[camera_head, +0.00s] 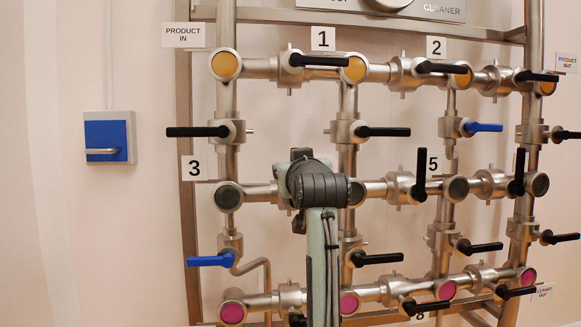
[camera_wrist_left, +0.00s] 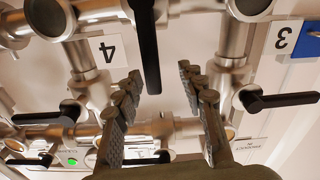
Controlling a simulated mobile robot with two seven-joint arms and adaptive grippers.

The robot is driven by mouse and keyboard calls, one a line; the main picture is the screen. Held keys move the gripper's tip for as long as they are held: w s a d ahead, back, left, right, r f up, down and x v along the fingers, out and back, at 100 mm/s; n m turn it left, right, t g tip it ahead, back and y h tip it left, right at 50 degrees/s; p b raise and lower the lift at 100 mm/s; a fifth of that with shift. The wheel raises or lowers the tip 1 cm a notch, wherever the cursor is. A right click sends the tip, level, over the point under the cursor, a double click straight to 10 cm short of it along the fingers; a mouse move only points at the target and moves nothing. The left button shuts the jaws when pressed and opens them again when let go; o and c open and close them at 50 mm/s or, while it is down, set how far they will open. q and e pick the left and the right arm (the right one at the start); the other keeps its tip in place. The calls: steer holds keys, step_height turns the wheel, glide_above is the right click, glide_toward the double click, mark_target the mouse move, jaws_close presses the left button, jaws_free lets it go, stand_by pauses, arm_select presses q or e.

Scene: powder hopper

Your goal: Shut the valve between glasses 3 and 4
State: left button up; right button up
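Glass 3 (camera_head: 228,196) is a dark round sight glass on a steel pipe, under label 3 (camera_head: 194,168). Glass 4 (camera_head: 357,193) is partly behind my left wrist, which hides the valve between them in the head view. In the upside-down left wrist view, that valve's black handle (camera_wrist_left: 146,45) stands crosswise to the pipe, between label 4 (camera_wrist_left: 106,49) and label 3 (camera_wrist_left: 285,37). My left gripper (camera_wrist_left: 160,78) is open, one finger on each side of the handle's free end, with gaps visible. My right gripper is in neither view.
Other black valve handles surround this spot, including one at upper left (camera_head: 198,131) and one at the right (camera_head: 383,131). A blue handle (camera_head: 209,260) sits lower left. A blue wall switch (camera_head: 106,138) is further left.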

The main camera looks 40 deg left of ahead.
arm_select(q)
steer(key=v, duration=0.7)
steer(key=shift+s+d, duration=0.2)
steer(key=shift+s, duration=0.1)
